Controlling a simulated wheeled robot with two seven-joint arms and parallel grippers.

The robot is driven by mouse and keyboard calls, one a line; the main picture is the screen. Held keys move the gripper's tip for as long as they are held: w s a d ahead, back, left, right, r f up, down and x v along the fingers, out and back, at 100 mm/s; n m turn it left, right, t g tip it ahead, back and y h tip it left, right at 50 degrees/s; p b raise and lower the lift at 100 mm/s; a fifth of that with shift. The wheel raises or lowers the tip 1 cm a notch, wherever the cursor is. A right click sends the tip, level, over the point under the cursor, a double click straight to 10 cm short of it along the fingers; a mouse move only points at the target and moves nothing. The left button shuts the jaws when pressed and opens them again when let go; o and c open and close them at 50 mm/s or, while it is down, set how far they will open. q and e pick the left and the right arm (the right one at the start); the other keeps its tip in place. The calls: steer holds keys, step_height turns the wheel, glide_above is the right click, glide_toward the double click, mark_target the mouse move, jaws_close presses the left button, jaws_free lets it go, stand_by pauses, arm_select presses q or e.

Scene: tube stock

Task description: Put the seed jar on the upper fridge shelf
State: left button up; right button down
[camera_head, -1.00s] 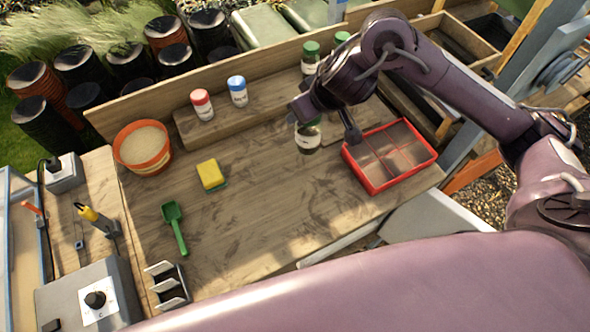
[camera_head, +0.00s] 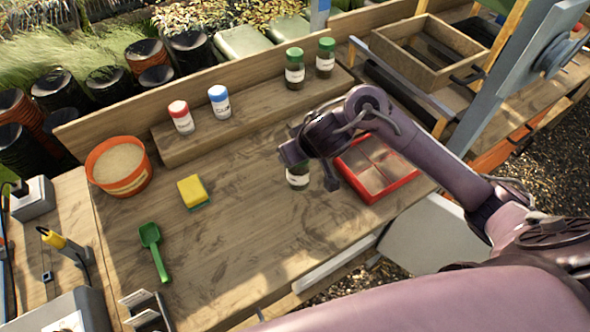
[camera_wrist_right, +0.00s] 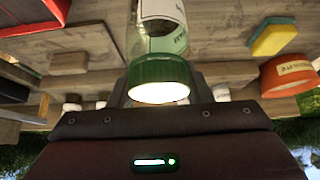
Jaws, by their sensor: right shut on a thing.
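A clear jar with a green lid and white label is in my right gripper (camera_head: 308,174). In the head view this jar (camera_head: 298,180) hangs below the wrist, over the bench just left of the red tray. In the right wrist view the green lid (camera_wrist_right: 160,72) is between the jaws, which are shut on the jar; the body (camera_wrist_right: 162,14) extends beyond it. Two similar green-lidded jars (camera_head: 294,70) (camera_head: 325,58) stand on the raised bench shelf. My left gripper is out of view. I cannot identify a fridge shelf in these frames.
The red divided tray (camera_head: 412,178) sits right of the held jar. Red-lidded (camera_head: 181,118) and blue-lidded (camera_head: 219,103) shakers stand on the raised shelf (camera_head: 255,115). An orange pot (camera_head: 122,185), yellow sponge (camera_head: 191,190) and green scoop (camera_head: 151,240) lie left. The bench's front middle is clear.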

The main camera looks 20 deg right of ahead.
steer(key=shift+f+b, duration=1)
steer(key=shift+f, duration=1.25)
steer(key=shift+f, duration=0.15)
steer(key=c, duration=0.7)
jaws_free()
